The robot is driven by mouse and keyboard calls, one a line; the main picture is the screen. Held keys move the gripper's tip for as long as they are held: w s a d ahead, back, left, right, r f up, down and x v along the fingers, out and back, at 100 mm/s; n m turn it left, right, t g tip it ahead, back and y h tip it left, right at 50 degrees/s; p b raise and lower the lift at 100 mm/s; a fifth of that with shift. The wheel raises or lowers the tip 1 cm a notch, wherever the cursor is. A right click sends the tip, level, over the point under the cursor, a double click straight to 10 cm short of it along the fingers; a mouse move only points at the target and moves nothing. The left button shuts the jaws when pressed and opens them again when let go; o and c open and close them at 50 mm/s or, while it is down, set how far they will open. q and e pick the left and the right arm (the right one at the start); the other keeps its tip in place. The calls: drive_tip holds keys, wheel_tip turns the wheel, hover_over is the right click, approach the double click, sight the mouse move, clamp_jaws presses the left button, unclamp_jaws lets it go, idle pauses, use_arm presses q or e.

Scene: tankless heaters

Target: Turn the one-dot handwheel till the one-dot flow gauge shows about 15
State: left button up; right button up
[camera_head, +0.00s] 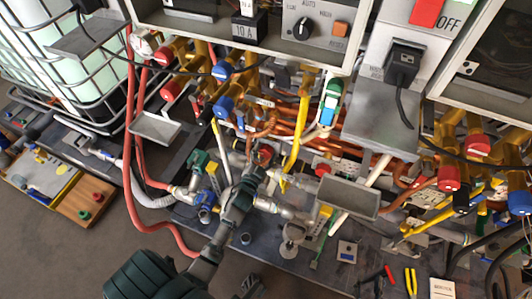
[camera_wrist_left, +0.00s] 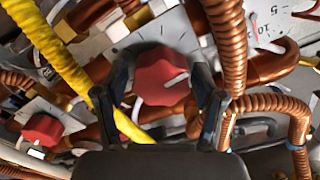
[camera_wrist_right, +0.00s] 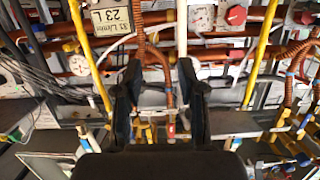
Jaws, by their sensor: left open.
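A red handwheel (camera_wrist_left: 162,77) with a pale pointer line sits in front of a marked plate in the left wrist view. My left gripper (camera_wrist_left: 160,112) is open, with one finger on each side of this handwheel; I cannot tell whether they touch it. In the head view my left gripper (camera_head: 262,165) reaches in among the copper pipes. A second red handwheel (camera_wrist_left: 42,130) is at the lower left of the left wrist view. Dot marks are not readable, and neither is a flow gauge reading. My right gripper (camera_wrist_right: 160,98) is open and empty in its wrist view.
Yellow pipe (camera_wrist_left: 60,55) and corrugated copper pipe (camera_wrist_left: 228,45) crowd my left gripper. A round gauge (camera_wrist_right: 78,65) and a red handwheel (camera_wrist_right: 235,15) show in the right wrist view. A grey metal tray (camera_head: 347,196) sticks out on the right.

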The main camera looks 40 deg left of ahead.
use_arm(q)
drive_tip(key=shift+w, duration=0.1)
use_arm(e)
drive_tip(key=shift+r, duration=0.1)
use_arm(q)
drive_tip(key=c, duration=0.9)
drive_tip(key=shift+o, duration=0.2)
drive_tip(key=shift+r+p, duration=0.1)
drive_tip(key=shift+p, duration=0.3)
drive_tip(key=o, duration=0.9)
drive_tip(key=shift+c, duration=0.2)
use_arm(e)
drive_tip(key=shift+s+d+f+g, duration=0.15)
drive_tip(key=shift+s+f+g, duration=0.1)
drive_tip(key=shift+f+g, duration=0.3)
drive_tip(key=shift+s+d+f+g, duration=0.15)
drive_tip(key=shift+s+f+g, duration=0.15)
drive_tip(key=shift+f, duration=0.3)
use_arm(q)
drive_tip(key=v, duration=1.2)
drive_tip(key=shift+f, duration=0.25)
